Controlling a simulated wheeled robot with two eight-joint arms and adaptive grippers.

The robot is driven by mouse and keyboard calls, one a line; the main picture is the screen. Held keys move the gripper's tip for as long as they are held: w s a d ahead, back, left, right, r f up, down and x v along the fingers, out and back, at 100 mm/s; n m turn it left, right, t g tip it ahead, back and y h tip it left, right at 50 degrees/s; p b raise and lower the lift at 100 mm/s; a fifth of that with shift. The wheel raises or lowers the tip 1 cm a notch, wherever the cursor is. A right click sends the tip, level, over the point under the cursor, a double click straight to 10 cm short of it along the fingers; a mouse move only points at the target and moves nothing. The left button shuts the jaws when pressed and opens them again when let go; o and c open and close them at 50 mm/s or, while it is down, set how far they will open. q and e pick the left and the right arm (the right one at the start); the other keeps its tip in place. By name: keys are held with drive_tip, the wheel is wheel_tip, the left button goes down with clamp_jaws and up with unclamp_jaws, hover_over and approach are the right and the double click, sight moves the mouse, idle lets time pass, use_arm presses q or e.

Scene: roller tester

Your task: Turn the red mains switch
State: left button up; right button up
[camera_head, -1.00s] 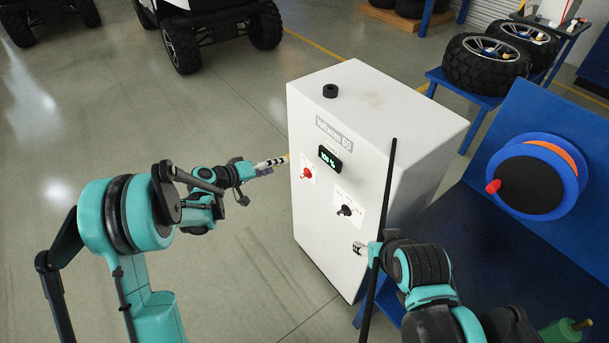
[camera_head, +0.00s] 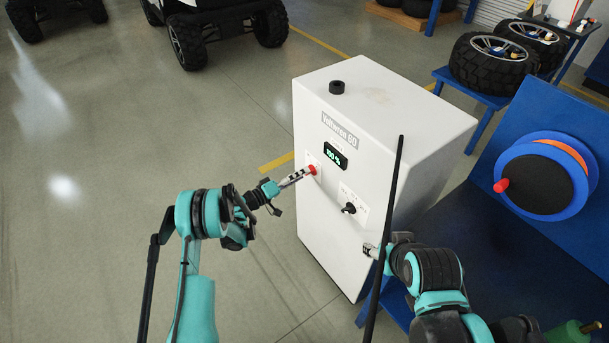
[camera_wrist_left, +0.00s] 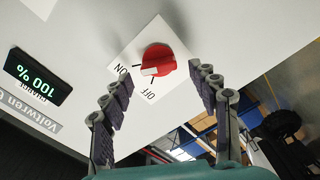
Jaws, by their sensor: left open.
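The red mains switch (camera_head: 312,169) is on the front of the white cabinet (camera_head: 420,110), left of the black knob (camera_head: 349,208). My left gripper (camera_head: 304,173) is right at it. In the left wrist view the red switch (camera_wrist_left: 160,58) shows round, with a white pointer mark on the side toward its ON and OFF labels. My left gripper (camera_wrist_left: 158,72) is open there, one finger on each side of the switch, with gaps visible. My right gripper (camera_head: 371,250) is low by the cabinet front; its jaws are too small to judge.
A thin black rod (camera_head: 388,225) stands in front of the cabinet. A blue bench with a cable reel (camera_head: 545,177) is at the right. Open floor lies left of the cabinet.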

use_arm(q)
drive_tip(key=shift+x, duration=1.1)
drive_tip(key=c, duration=1.2)
drive_tip(key=shift+o, duration=0.2)
drive_tip(key=shift+n, duration=0.3)
drive_tip(key=n, duration=1.1)
drive_tip(key=shift+f, duration=0.3)
drive_tip(key=shift+n, duration=0.3)
